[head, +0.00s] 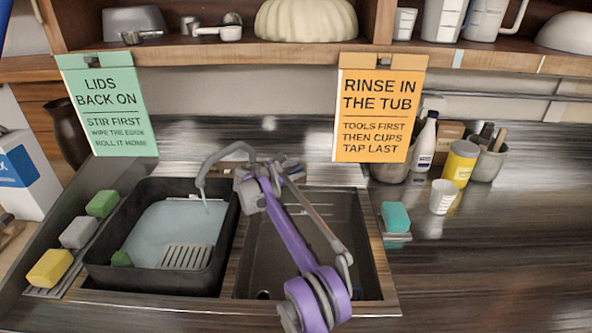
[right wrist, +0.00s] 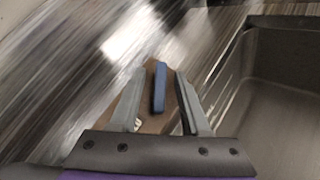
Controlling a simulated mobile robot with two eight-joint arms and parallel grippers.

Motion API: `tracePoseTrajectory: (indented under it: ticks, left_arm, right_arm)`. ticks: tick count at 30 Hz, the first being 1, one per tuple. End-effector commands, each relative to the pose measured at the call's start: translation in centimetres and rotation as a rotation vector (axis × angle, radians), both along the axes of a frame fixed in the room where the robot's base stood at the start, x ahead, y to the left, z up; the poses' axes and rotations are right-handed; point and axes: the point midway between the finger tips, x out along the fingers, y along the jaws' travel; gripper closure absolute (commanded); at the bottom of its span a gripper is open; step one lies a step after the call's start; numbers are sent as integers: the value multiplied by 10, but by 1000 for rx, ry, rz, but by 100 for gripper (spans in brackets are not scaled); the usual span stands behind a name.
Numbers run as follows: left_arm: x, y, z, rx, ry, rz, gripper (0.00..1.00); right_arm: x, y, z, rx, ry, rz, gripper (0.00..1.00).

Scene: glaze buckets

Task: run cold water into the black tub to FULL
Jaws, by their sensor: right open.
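The black tub (head: 98,250) stands in the left sink basin in the head view. Pale blue water (head: 178,228) lies in it below the rim, with a ribbed light piece and a small green piece visible. The grey tap spout (head: 222,153) arches over the tub; a thin pale stream seems to hang below its tip. My right gripper (head: 257,172) is behind the basins near the tap base. In the right wrist view its open fingers (right wrist: 160,88) stand either side of a narrow blue bar, perhaps the cold lever; contact is unclear. My left gripper is out of view.
The right basin (head: 345,215) lies under my right arm. Sponges (head: 78,233) line the left ledge; a teal sponge (head: 396,216) and white cup (head: 443,196) stand right. Two signs (head: 110,105) (head: 380,107) hang from the shelf. The right counter front is clear.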

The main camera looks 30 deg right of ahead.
Motion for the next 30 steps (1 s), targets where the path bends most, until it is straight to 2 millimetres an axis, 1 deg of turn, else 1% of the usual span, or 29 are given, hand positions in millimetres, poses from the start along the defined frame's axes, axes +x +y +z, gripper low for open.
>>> tracePoseTrajectory:
  ticks: [8,9,11,15,16,17,26,30]
  left_arm:
    - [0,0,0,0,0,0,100]
    - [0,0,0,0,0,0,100]
    - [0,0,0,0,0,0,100]
    - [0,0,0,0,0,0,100]
    - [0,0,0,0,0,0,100]
    - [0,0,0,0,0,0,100]
    - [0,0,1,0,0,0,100]
    - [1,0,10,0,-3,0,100]
  right_arm:
    - [1,-2,-1,0,0,0,54]
    - [1,-2,-1,0,0,0,56]
    - [1,-2,-1,0,0,0,66]
    - [1,-2,-1,1,0,1,92]
    - [1,-2,-1,1,0,1,97]
    - [1,-2,-1,1,0,1,100]
    - [1,-2,-1,2,-1,-2,100]
    - [1,-2,1,13,-8,-19,100]
